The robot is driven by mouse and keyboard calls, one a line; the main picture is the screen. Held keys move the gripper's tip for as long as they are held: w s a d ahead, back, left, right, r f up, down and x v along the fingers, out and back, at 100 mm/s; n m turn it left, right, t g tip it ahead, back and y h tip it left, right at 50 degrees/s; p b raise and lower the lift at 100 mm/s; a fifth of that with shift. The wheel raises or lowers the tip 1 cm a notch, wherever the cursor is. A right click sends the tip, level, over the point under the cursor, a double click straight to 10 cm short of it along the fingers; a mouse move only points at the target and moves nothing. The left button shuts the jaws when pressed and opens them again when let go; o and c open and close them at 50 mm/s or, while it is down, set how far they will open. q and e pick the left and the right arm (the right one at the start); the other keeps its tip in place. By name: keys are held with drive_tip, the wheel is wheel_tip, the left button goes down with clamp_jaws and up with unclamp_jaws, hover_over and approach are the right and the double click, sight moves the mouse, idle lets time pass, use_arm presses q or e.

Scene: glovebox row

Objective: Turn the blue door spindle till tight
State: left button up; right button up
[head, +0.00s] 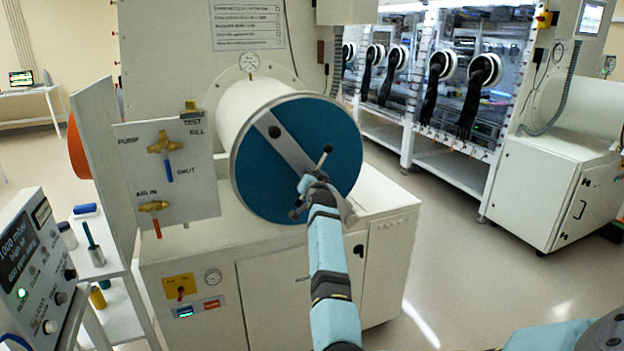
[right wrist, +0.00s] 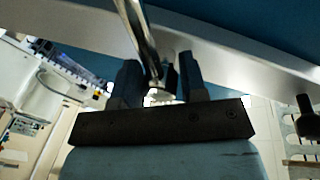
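The round blue door (head: 265,170) closes the front of a white cylindrical chamber in the head view, with a silver bar (head: 288,148) slanting across it. The spindle handle (head: 322,160), a metal rod with dark ball ends, sits in front of the bar near the door's lower right. My right gripper (head: 311,184) is at the spindle and hides part of its hub. In the right wrist view, the metal spindle rod (right wrist: 142,38) runs between the two dark fingers (right wrist: 160,82). The fingers stand apart, with a gap beside the rod. My left gripper is not in view.
A valve panel (head: 190,205) with blue and red levers stands left of the door. A control box (head: 35,260) is at the lower left. Gloveboxes (head: 450,75) line the back right. The floor right of the cabinet is clear.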

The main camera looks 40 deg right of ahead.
drive_tip(key=b+v, duration=0.1)
drive_tip(key=v, duration=1.2)
drive_tip(key=shift+s+a, duration=0.2)
drive_tip(key=shift+s, duration=0.15)
